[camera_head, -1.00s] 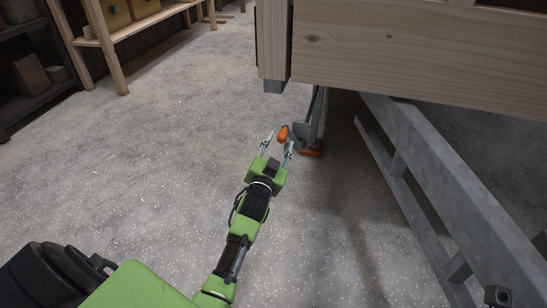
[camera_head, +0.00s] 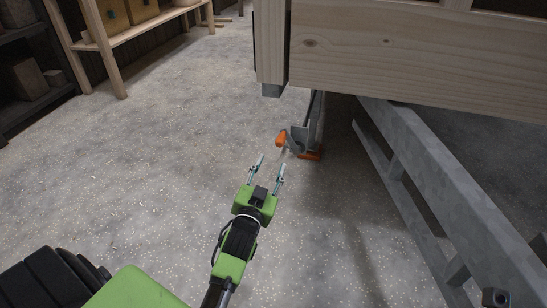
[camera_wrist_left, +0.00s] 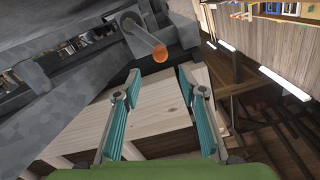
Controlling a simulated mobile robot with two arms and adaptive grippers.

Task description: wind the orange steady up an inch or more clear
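The steady is a grey metal prop under the trailer (camera_head: 308,128), with an orange foot (camera_head: 310,155) low at the floor. Whether the foot touches the floor I cannot tell. An orange crank knob (camera_head: 281,138) sticks out on its left side. My left gripper (camera_head: 269,172) is open and empty, just below and left of the knob in the head view, apart from it. In the left wrist view the knob (camera_wrist_left: 160,53) on its grey crank arm (camera_wrist_left: 137,32) lies beyond the open fingers (camera_wrist_left: 157,84). My right gripper is not in view.
The wooden trailer body (camera_head: 410,65) overhangs the steady. A grey metal drawbar frame (camera_head: 440,180) slants across the floor on the right. A wooden shelf (camera_head: 150,22) stands at the back left. The concrete floor (camera_head: 140,160) on the left is clear.

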